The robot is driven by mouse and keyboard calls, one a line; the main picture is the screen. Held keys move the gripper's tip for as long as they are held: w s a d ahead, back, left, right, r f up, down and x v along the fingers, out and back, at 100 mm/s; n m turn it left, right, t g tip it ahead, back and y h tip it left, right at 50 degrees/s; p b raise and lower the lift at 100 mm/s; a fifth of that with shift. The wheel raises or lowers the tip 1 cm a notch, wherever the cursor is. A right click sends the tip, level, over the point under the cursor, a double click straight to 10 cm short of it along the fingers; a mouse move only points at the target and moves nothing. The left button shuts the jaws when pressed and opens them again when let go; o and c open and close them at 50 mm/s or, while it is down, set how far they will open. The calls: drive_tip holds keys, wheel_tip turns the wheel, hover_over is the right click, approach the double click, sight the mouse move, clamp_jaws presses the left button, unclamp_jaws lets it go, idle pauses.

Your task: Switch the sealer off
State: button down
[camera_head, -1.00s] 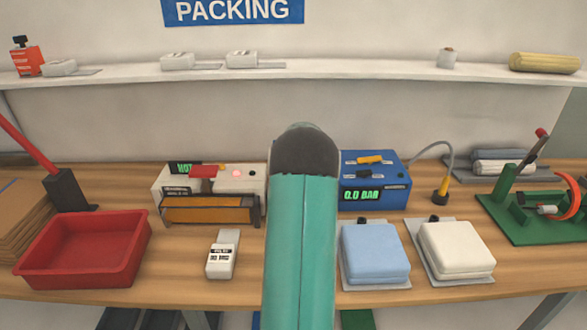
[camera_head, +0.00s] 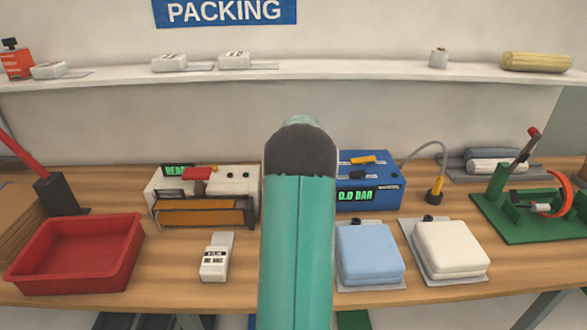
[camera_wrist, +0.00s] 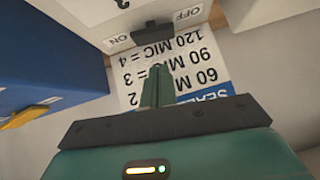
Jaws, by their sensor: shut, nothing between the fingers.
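The sealer (camera_head: 203,208) is a white box with a red handle, an orange-brown front and a green display that appears to begin "READ". In the wrist view a dark rocker switch (camera_wrist: 153,31) sits on a white surface between the upside-down words ON at left and OFF at right. My gripper (camera_wrist: 157,76) is shut and empty, its fingertips pointing toward the switch with a gap in the picture. I cannot tell which side of the rocker is pressed. In the head view my teal arm hides the gripper and the switch.
A blue pressure unit (camera_head: 370,182) stands right of the sealer; its side fills the wrist view's left (camera_wrist: 45,50). A printed thickness chart (camera_wrist: 170,70) lies behind the fingers. A red tray (camera_head: 75,255), grey-white device (camera_head: 217,258) and two folded pads (camera_head: 370,252) occupy the bench.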

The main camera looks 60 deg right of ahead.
drive_tip(key=v, duration=1)
drive_tip(key=shift+s+r, duration=0.1)
drive_tip(key=shift+r, duration=0.05)
drive_tip(key=shift+w+a+r, duration=0.15)
drive_tip(key=shift+w+a, duration=0.2)
drive_tip(key=shift+w, duration=0.2)
drive_tip(key=x, duration=1)
drive_tip(key=shift+w+d+f, duration=0.1)
drive_tip(key=shift+w+f, duration=0.1)
wheel_tip(320, 180, down, 2)
drive_tip(key=shift+f, duration=0.2)
drive_tip(key=shift+w+a+f, duration=0.1)
drive_tip(key=shift+a+f, duration=0.1)
drive_tip(key=shift+f, duration=0.3)
drive_tip(key=shift+f, duration=0.1)
